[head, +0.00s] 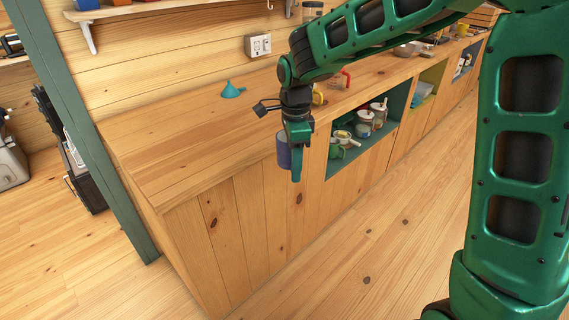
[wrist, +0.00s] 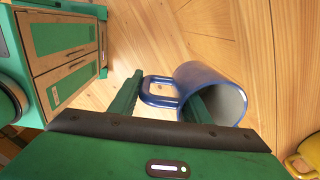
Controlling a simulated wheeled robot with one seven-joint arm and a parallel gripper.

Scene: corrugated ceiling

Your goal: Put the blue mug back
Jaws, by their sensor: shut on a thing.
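The blue mug (head: 283,152) is in the air in front of the counter's wooden front face in the head view, left of the teal cubby. In the wrist view the mug (wrist: 215,75) lies tilted, its grey inside showing and its handle toward the left finger. My gripper (head: 297,160) is shut on the mug. In the wrist view one finger of my gripper (wrist: 160,100) is beyond the handle, and the other overlaps the mug's rim. The exact contact is partly hidden.
The teal cubby (head: 398,103) in the counter front holds several jars and mugs (head: 365,122). A teal funnel (head: 232,90) stands on the counter top (head: 170,135); a red-handled item (head: 346,79) and a yellow item (head: 318,95) are near my arm. The floor in front is clear.

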